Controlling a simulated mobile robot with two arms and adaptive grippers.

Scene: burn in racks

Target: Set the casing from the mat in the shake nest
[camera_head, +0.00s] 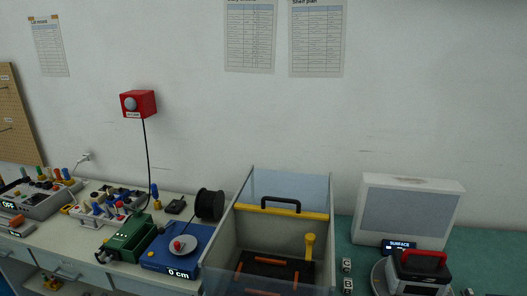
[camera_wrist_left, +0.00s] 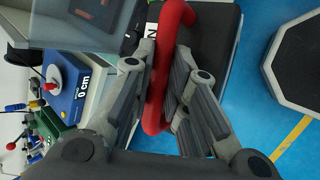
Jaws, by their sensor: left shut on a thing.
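In the left wrist view, my left gripper (camera_wrist_left: 165,95) is shut on a red handle (camera_wrist_left: 172,45). The handle belongs to a dark casing (camera_wrist_left: 218,42), partly hidden behind the fingers, with blue floor showing beyond it. In the head view, a clear-walled box (camera_head: 223,252) holds a black base with orange strips (camera_head: 272,274), which may be the shake nest. Neither gripper shows in the head view. My right gripper is in no view.
Another casing with a red handle (camera_head: 420,272) sits on a round plate at the right, on a green surface (camera_head: 345,232). A yellow bar with a black handle (camera_head: 280,210) spans the box. A blue device reading 0 cm (camera_head: 180,258) stands left of it.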

